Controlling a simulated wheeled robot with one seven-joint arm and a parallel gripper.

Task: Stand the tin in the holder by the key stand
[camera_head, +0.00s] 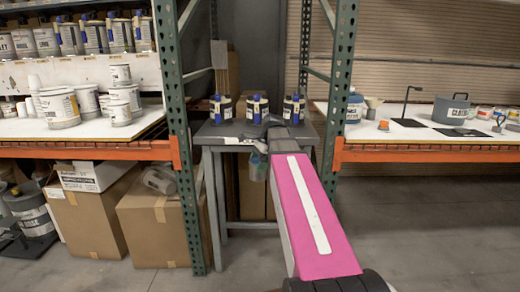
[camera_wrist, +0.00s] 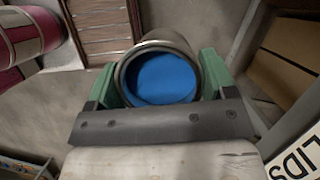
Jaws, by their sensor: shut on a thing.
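In the wrist view the tin (camera_wrist: 163,78) is a round metal can with blue inside its rim. The green fingers of my gripper (camera_wrist: 161,84) are shut on its two sides. In the head view my gripper (camera_head: 258,163) is in front of the grey cart, below its top, and the tin is mostly hidden there. A thin black upright stand (camera_head: 405,100), perhaps the key stand, is on the right shelf. I cannot tell which thing is the holder.
Three blue-banded tins stand on the grey cart (camera_head: 208,132). Green rack posts (camera_head: 172,100) flank it. White tins fill the left shelf; cardboard boxes (camera_head: 90,220) sit below. Floor at right is clear.

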